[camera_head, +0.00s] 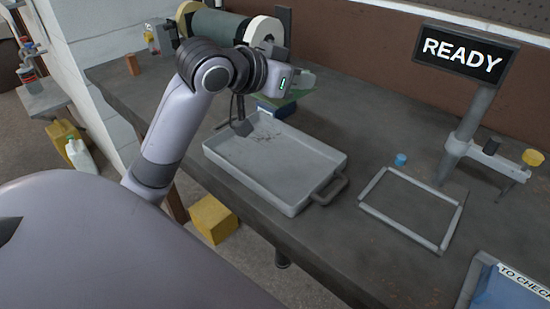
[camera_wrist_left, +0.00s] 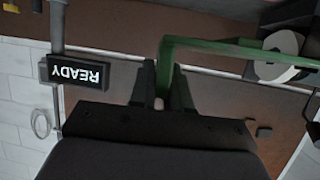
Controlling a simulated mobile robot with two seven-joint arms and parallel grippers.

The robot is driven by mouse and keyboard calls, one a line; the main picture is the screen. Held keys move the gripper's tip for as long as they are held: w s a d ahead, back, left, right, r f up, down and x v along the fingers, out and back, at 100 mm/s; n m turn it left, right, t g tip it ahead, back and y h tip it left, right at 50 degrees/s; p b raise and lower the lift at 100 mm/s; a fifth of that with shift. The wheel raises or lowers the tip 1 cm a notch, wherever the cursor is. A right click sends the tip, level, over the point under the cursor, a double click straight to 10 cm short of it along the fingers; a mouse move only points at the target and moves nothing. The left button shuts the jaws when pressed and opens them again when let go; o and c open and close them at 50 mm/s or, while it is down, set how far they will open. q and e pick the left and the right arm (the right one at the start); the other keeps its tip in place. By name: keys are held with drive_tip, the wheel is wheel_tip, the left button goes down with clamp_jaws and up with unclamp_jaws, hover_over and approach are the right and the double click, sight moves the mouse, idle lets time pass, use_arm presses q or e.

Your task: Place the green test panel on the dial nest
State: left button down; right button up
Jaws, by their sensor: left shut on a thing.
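My left gripper (camera_head: 280,80) is over the far left part of the bench, beyond the grey tray; its fingertips are hard to see in the head view. In the left wrist view the fingers (camera_wrist_left: 163,88) are shut on the edge of the green test panel (camera_wrist_left: 215,48), seen nearly edge-on. In the head view part of the green panel (camera_head: 298,97) shows beyond the gripper, the rest hidden. A thin pale rectangular frame (camera_head: 376,213), apparently the dial nest, lies on the bench at right, its inside empty. My right gripper is not in view.
A grey tray (camera_head: 263,181) with a dark handle stands between the arm and the frame. A READY sign (camera_head: 463,53) on a post stands behind the frame. A blue cap (camera_head: 400,159) lies nearby. A TO CHECK tray (camera_head: 464,287) is at the lower right. A large roller (camera_head: 216,27) stands behind.

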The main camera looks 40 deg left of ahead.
use_arm(q)
wheel_tip(320, 180, down, 20)
drive_tip(key=shift+r, duration=0.2)
drive_tip(key=c, duration=1.1)
unclamp_jaws()
